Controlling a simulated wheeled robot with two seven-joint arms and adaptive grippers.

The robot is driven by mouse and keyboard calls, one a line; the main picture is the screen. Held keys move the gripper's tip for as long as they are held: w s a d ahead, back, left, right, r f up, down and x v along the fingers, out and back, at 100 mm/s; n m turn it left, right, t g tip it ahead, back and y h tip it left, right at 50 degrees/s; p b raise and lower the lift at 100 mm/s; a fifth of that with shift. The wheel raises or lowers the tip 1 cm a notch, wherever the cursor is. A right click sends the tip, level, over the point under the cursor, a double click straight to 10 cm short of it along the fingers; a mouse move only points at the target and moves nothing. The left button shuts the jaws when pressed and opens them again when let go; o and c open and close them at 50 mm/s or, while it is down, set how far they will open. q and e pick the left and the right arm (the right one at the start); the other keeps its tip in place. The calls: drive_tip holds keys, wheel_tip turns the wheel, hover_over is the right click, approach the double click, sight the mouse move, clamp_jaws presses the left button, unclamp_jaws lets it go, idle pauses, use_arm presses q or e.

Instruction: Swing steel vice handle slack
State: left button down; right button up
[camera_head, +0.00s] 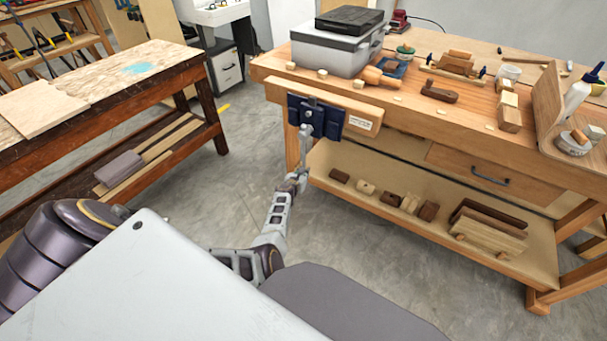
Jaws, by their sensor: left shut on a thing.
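The dark blue vice (329,122) is mounted on the front left end of the wooden workbench (395,117). Its steel handle (312,102) shows as a small grey piece at the front of the vice. My left arm reaches up from below, and my left gripper (305,131) is at the vice's front, shut on the steel handle. The gripper hides the lower part of the handle, and the handle's exact angle is too small to tell. My right gripper is out of view.
A grey toolbox (335,50) stands on the bench behind the vice, with several wooden blocks and tools to the right. The lower shelf (365,180) holds more blocks. Another wooden table (110,85) stands at left. Open floor (235,170) lies between.

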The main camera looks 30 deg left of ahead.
use_arm(q)
drive_tip(key=c, duration=1.5)
unclamp_jaws()
drive_tip(key=shift+o, duration=0.2)
drive_tip(key=shift+a, duration=0.2)
